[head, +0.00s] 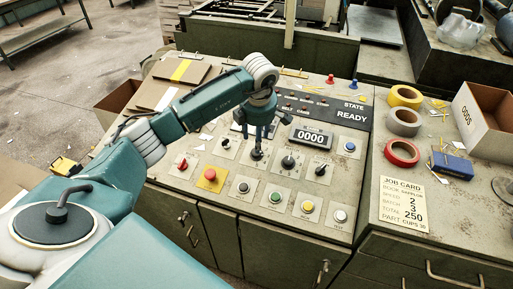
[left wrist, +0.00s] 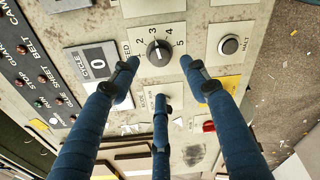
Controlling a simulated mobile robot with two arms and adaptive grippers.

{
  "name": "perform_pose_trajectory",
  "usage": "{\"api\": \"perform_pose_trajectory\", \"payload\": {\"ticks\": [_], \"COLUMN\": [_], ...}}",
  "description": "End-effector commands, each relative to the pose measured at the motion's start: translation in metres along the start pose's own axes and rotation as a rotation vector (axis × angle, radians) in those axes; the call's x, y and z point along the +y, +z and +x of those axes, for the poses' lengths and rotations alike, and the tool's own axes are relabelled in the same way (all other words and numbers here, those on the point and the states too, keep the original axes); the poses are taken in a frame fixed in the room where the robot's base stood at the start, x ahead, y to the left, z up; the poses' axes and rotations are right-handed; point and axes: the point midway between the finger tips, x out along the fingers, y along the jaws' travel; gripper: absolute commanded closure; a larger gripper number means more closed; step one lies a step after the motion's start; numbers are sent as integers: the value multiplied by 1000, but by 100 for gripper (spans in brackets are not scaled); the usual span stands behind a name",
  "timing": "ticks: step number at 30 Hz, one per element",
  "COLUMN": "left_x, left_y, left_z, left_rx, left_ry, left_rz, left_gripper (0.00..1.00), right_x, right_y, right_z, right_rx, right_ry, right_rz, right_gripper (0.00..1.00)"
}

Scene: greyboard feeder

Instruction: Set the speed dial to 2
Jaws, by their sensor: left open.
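The speed dial (left wrist: 158,52) is a round black knob on a light plate numbered up to 5 in the left wrist view. Its white mark appears to point near 3. In the head view the dial (head: 257,154) sits just below my left gripper (head: 258,128). My left gripper (left wrist: 160,72) is open, with three dark blue fingers spread around the dial's near side. Two fingertips flank the dial below its left and right, and the third is farther below. I cannot tell whether any finger touches the panel. My right gripper is not in view.
Other dials (head: 288,161) and push buttons (head: 275,197) crowd the panel. A HALT button (left wrist: 229,45) is right of the dial in the left wrist view. The job card (head: 404,203) lists speed 2. Tape rolls (head: 402,153) lie at right.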

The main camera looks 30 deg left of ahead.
Motion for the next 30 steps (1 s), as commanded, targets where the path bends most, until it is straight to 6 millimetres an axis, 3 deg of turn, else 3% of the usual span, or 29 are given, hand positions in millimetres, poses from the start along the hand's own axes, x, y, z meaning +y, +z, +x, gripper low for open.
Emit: {"api": "perform_pose_trajectory", "payload": {"ticks": [6, 12, 23, 30], "left_x": [-2, -1, -1, -1], "left_y": [0, 1, 2, 1], "left_z": [41, 65, 72, 72], "left_rx": [1, -2, -4, -3], "left_ry": [-6, -4, -2, -2], "left_rz": [-1, -1, 1, 1], "left_gripper": [54, 54, 54, 98], "right_x": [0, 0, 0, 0], "right_y": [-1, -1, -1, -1], "right_z": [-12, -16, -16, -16], "right_rx": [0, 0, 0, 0], "right_ry": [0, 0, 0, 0], "right_rz": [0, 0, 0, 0], "right_gripper": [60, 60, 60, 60]}}
